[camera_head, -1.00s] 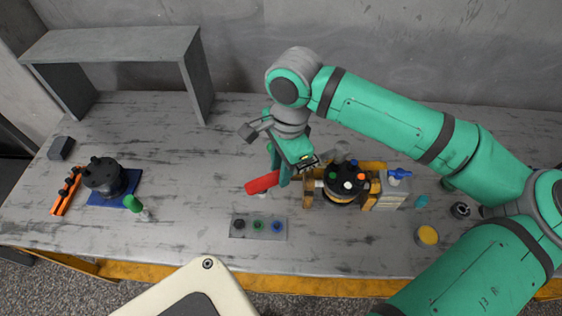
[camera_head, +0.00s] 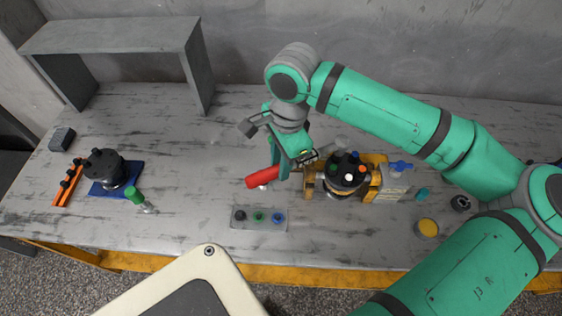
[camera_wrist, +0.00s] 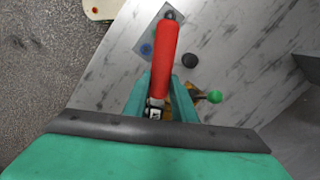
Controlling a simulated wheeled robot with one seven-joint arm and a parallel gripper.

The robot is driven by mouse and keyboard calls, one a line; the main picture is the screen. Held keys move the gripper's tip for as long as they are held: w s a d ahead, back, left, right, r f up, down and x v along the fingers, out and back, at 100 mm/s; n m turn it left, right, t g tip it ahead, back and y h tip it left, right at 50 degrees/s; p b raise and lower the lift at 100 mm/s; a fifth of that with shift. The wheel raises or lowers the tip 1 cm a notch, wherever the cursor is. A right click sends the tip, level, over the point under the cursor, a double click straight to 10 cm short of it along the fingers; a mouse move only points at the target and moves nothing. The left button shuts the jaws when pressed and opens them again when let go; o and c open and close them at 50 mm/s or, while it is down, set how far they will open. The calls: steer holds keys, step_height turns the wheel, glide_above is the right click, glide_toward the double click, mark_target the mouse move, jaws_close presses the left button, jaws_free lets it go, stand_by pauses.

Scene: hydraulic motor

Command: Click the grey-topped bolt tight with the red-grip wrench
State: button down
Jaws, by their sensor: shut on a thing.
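The red-grip wrench (camera_head: 262,177) is in my gripper (camera_head: 285,170), its red handle pointing left and slightly down in the head view. In the wrist view the red grip (camera_wrist: 165,55) stands up between the two fingers of my gripper (camera_wrist: 161,88), which are shut on the wrench. The wrench's working end is hidden by my gripper. The black motor (camera_head: 345,182) sits just right of my gripper in a yellow-brown holder (camera_head: 307,183). Its top carries several coloured bolt heads. I cannot tell the grey-topped bolt apart, or whether the wrench touches any bolt.
A clear plate (camera_head: 242,226) with dark, green and blue pieces lies in front. A second black motor (camera_head: 104,168) on a blue base, an orange rack (camera_head: 66,187) and a green-capped bottle (camera_head: 139,199) stand left. A yellow-topped can (camera_head: 427,228) stands right. The centre-left table is clear.

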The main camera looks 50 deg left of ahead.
steer(key=shift+s+f, duration=0.1)
steer(key=shift+f, duration=0.15)
stand_by(0.5)
steer(key=shift+f, duration=0.4)
steer(key=shift+s+f, duration=0.1)
steer(key=shift+f, duration=0.6)
stand_by(0.6)
steer(key=shift+w+a+m, duration=0.3)
steer(key=shift+a+m, duration=0.2)
steer(key=shift+a, duration=0.3)
steer(key=shift+w+a+m, duration=0.25)
steer(key=shift+a+m, duration=0.25)
steer(key=shift+a, duration=0.25)
steer(key=shift+w+a, duration=0.1)
steer(key=shift+a, duration=0.1)
steer(key=shift+w+a+r+m, duration=0.1)
steer(key=shift+w+a+m, duration=0.3)
steer(key=shift+a+m, duration=0.3)
steer(key=shift+w+a+m, duration=0.4)
steer(key=shift+a+m, duration=0.2)
steer(key=shift+a, duration=0.05)
